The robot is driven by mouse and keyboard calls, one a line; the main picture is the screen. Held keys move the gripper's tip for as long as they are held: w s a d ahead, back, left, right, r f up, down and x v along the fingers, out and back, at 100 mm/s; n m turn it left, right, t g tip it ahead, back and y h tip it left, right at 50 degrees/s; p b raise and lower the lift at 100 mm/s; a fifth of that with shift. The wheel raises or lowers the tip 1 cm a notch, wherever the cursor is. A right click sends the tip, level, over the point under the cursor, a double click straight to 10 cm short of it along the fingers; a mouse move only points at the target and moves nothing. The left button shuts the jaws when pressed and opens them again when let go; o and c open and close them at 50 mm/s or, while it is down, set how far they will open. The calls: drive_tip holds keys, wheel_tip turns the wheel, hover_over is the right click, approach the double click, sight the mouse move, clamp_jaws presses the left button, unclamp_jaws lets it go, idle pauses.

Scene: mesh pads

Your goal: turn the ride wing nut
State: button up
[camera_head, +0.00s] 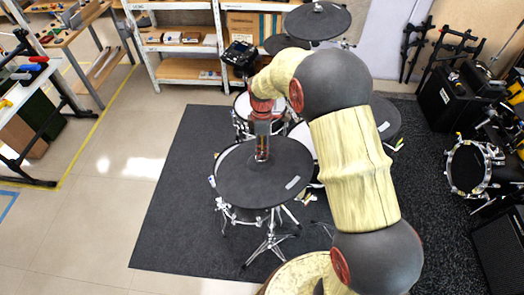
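A large dark round cymbal pad (250,185) with a pale strip near its right edge lies over a chrome-rimmed drum (227,206). I cannot tell for sure that this pad is the ride. My gripper (262,158) points down at the middle of this pad, with its tips at or just above the surface. The fingers are small and look close together; I cannot tell whether they are open or shut, or touching anything. No wing nut can be made out there; the gripper covers the pad's centre. Another dark cymbal pad (318,22) at the top has a small fitting (317,7) at its centre.
More drums and a dark pad (384,118) stand behind my arm, partly hidden by it. A tripod stand (270,243) is below the near pad. A dark mat (185,215) lies under the kit. Shelves (182,45) stand behind, black amplifiers (446,100) at right. The left floor is clear.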

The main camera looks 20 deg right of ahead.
drive_tip(key=shift+f, duration=0.65)
drive_tip(key=c, duration=0.3)
clamp_jaws()
